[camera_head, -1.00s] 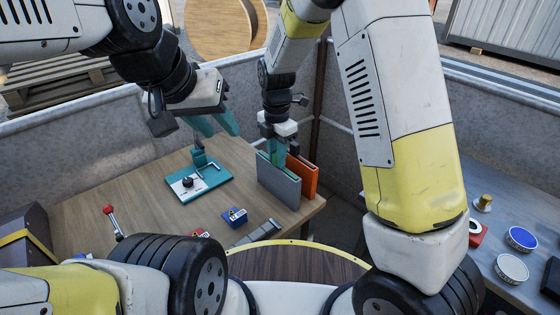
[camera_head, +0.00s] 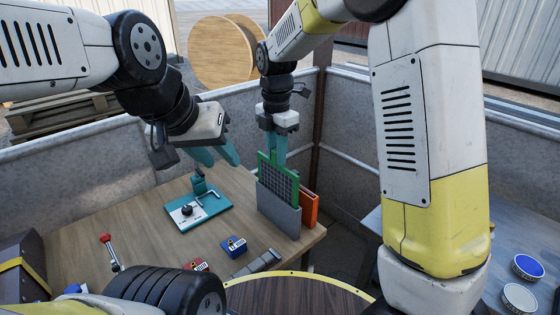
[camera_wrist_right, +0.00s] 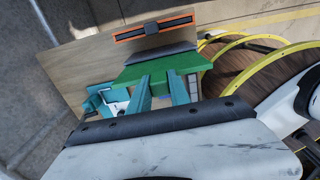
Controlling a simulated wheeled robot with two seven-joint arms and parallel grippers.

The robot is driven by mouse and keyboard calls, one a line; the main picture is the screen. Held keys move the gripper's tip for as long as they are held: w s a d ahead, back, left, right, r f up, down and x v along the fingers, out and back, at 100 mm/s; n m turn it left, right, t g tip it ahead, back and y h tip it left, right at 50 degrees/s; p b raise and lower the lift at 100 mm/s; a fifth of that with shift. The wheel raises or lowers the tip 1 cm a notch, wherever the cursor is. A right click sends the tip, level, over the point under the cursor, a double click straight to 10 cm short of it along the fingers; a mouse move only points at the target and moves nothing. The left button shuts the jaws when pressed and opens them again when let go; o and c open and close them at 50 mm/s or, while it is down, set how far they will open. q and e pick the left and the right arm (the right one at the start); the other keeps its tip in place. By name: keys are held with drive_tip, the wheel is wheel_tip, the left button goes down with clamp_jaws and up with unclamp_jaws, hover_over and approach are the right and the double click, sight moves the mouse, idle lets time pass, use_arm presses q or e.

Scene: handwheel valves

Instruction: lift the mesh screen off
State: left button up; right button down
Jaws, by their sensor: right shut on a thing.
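The mesh screen (camera_head: 277,180) has a green frame with a dark grid. It stands upright, showing above the grey panel-shaped holder (camera_head: 280,213), which hides its lower edge; I cannot tell whether that edge is clear. My right gripper (camera_head: 274,153) is shut on the screen's top edge from above. In the right wrist view, the teal fingers of this gripper (camera_wrist_right: 160,88) meet the green frame (camera_wrist_right: 165,66). My left gripper (camera_head: 222,157) is open and empty, with its fingers apart above the table, left of the screen.
An orange panel (camera_head: 309,208) stands just right of the grey holder. A teal plate with a knob (camera_head: 198,210), a blue block (camera_head: 234,246) and a red-knobbed lever (camera_head: 107,243) are on the wooden table (camera_head: 150,230). Grey walls border the table behind.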

wheel_tip(320, 180, up, 9)
drive_tip(key=shift+f, duration=0.2)
idle(0.3)
